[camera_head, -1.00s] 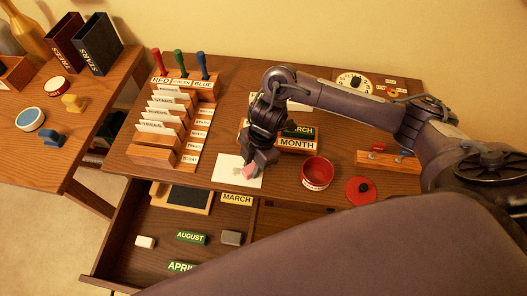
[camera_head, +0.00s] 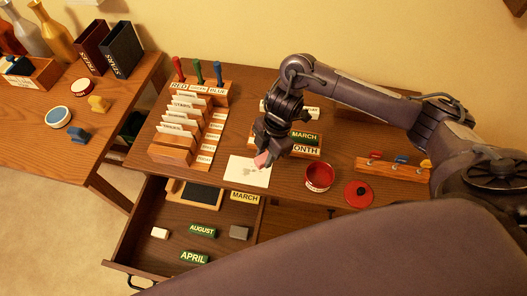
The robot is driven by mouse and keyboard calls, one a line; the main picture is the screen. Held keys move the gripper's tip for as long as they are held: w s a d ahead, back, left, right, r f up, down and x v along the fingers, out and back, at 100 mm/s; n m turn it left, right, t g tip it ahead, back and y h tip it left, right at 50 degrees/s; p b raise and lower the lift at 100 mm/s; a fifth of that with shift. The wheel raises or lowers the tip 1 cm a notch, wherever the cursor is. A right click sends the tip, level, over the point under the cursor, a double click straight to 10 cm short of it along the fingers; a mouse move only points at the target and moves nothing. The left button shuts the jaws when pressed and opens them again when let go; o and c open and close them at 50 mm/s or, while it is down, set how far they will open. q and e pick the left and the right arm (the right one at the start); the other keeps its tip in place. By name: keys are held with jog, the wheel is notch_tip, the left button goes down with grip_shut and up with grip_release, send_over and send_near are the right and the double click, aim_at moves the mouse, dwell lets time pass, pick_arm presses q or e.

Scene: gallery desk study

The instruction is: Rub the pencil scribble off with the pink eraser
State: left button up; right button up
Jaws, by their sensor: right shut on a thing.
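A white sheet of paper (camera_head: 240,178) lies near the front edge of the desk. A faint grey pencil scribble (camera_head: 247,171) shows on it, partly beside the gripper. My right gripper (camera_head: 265,156) reaches down over the sheet's right upper part. It is shut on the pink eraser (camera_head: 261,160), whose pink end shows below the fingers. I cannot tell whether the eraser touches the paper. My left gripper is not in view.
A red round tin (camera_head: 319,178) and its red lid (camera_head: 358,194) stand right of the sheet. A wooden card rack (camera_head: 172,149) stands left. Behind the gripper is a MARCH MONTH block holder (camera_head: 306,150). Below, an open drawer (camera_head: 150,218) holds AUGUST and APRIL blocks.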

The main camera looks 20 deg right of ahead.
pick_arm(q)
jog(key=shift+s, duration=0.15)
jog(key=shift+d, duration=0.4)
pick_arm(e)
jog(key=shift+d, duration=0.1)
